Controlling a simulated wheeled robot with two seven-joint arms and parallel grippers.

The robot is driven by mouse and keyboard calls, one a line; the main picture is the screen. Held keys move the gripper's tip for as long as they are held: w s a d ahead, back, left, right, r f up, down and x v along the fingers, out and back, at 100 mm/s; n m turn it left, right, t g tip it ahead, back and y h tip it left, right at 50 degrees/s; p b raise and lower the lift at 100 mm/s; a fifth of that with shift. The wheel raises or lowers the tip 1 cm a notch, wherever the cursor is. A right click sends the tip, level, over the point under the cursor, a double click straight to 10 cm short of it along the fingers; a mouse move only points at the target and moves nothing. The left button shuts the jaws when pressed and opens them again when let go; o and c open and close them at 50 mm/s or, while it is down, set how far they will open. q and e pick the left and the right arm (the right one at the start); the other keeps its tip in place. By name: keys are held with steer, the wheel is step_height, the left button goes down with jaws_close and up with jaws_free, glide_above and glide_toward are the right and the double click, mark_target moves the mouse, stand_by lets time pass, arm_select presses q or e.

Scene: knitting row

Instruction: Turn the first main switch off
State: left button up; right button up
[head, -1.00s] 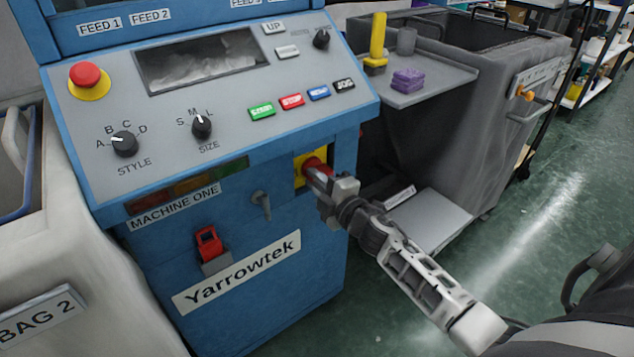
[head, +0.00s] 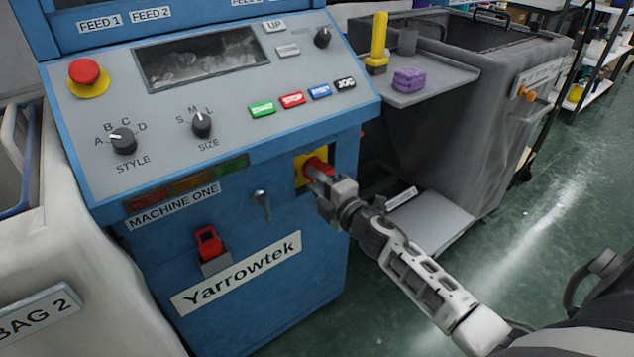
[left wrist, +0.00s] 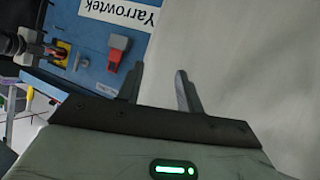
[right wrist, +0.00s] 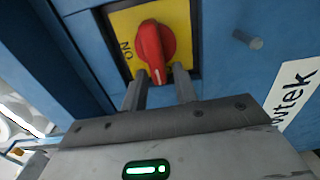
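The main switch is a red knob (right wrist: 155,45) on a yellow plate (right wrist: 125,22) on the front of the blue machine (head: 140,255), labelled MACHINE ONE. "ON" shows on the plate, and a white mark is on the knob's end nearest my gripper. My right gripper (right wrist: 161,85) is at the knob, its fingers apart on either side of that end; contact is unclear. In the head view the gripper (head: 328,180) partly hides the knob (head: 314,165). My left gripper (left wrist: 158,80) is open and empty, beside the machine's front; it is outside the head view.
A red latch-like part (head: 209,243) and a grey key-like peg (head: 262,203) stick out near the switch. The control panel (head: 200,90) with a red stop button (head: 86,74) is above. A grey bin (head: 470,110) stands right; a pale bag (head: 70,270) stands left.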

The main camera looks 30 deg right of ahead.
arm_select(q)
steer(key=shift+f, duration=0.2)
arm_select(e)
steer(key=shift+o, duration=0.3)
steer(key=shift+s, duration=0.1)
arm_select(q)
steer(key=shift+w+r, duration=0.15)
steer(key=shift+r, duration=0.1)
arm_select(e)
steer(key=s+d, duration=0.1)
steer(key=s, duration=1.4)
steer(key=shift+s, duration=0.4)
arm_select(q)
steer(key=shift+f, duration=0.1)
arm_select(e)
steer(key=shift+d, duration=0.1)
